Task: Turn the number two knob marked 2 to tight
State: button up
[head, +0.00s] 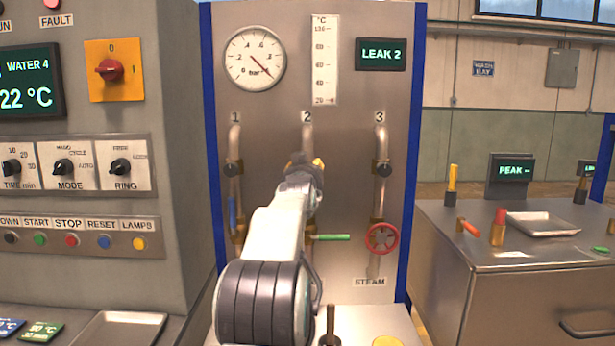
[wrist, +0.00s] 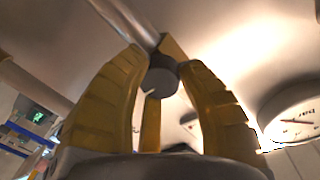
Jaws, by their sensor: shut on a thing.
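Pipe 2 (head: 307,138) runs down the middle of the steel panel under the label 2 (head: 307,117). My gripper (head: 312,165) reaches up to this pipe, level with the knobs on pipes 1 and 3, and hides the number two knob in the head view. In the wrist view, a dark round knob (wrist: 162,80) with a pale mark sits between the yellow fingers of my gripper (wrist: 163,68), which is shut on it. The mark's exact setting is hard to read. The display (head: 380,54) reads LEAK 2.
Knob 1 (head: 233,169) and knob 3 (head: 382,169) flank my gripper. A blue lever (head: 232,214), a green lever (head: 331,237) and a red wheel (head: 382,238) lie below. A control cabinet (head: 75,190) stands left; a steel bench (head: 500,280) stands right.

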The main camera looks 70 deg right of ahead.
jog(key=shift+w, duration=0.1)
jog(key=o, duration=1)
jog(key=shift+w+f, duration=0.1)
jog(key=shift+w, duration=0.05)
jog(key=shift+o, duration=1.1)
jog(key=shift+a, duration=0.15)
jog(key=v, duration=1.1)
jog(key=shift+a, duration=0.35)
